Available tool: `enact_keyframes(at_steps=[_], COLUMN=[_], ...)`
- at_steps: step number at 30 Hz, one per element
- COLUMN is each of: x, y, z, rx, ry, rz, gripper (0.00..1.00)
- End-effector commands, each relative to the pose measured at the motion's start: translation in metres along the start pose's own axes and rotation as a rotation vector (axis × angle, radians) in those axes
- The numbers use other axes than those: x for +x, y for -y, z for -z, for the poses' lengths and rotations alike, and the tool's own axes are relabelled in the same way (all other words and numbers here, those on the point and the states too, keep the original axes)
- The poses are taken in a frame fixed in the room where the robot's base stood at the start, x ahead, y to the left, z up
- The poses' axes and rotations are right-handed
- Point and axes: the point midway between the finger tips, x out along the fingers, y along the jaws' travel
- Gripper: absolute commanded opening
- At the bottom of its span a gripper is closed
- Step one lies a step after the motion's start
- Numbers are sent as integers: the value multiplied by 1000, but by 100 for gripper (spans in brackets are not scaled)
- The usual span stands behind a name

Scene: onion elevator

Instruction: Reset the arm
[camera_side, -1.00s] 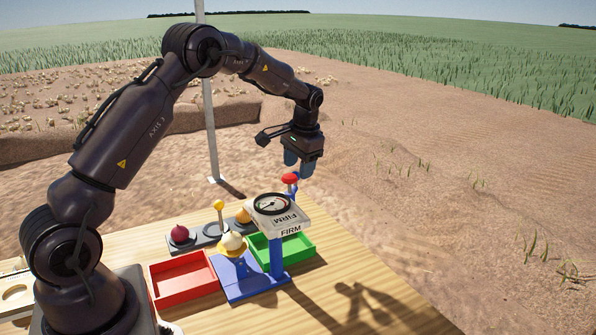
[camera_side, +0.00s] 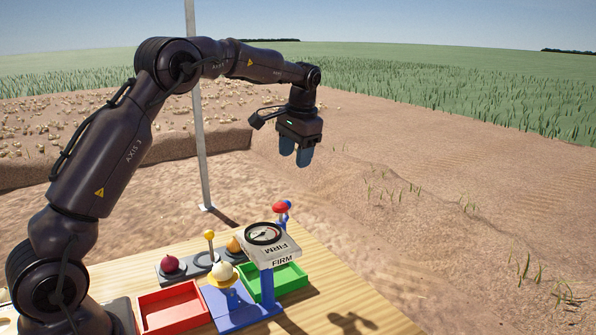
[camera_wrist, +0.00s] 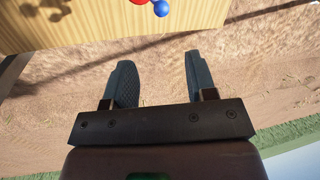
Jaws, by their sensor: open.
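My gripper (camera_side: 295,156) hangs from my arm, fingers pointing down, high above the far edge of the wooden table in the side view. In the wrist view my gripper (camera_wrist: 158,82) has its two blue-grey fingers spread apart with nothing between them. Below it in the side view stands a dial gauge (camera_side: 264,234) on a blue post, its box marked FIRM. A white onion (camera_side: 223,270) sits on a yellow cup in front of the gauge. A red onion (camera_side: 170,265) and an orange-yellow onion (camera_side: 233,245) sit on a dark rack (camera_side: 189,272).
A red tray (camera_side: 172,309) and a green tray (camera_side: 291,279) stand beside the blue base (camera_side: 228,318). A red-and-blue knob-like part (camera_side: 281,208) rises behind the gauge and shows in the wrist view (camera_wrist: 160,8). A grey pole (camera_side: 196,120) stands behind my arm. Air around my gripper is clear.

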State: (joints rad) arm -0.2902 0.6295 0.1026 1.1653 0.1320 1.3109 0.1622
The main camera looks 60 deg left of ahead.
Motion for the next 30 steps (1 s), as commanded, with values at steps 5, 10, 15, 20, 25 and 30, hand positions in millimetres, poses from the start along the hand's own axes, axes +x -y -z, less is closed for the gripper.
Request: enact_keyframes(at_steps=[5,10,15,20,25,30], x=[0,22,2,-26,-46,-53], y=[0,-10,-39,-71,-101,-124], z=[1,-13,-57,-111,-176,-238], rx=[-8,-33,-42,-29,1,43], ry=[-8,10,-33,-109,-201,-302], rz=[1,-27,-77,-122,-163,-196], gripper=[51,51,51,51,51,51])
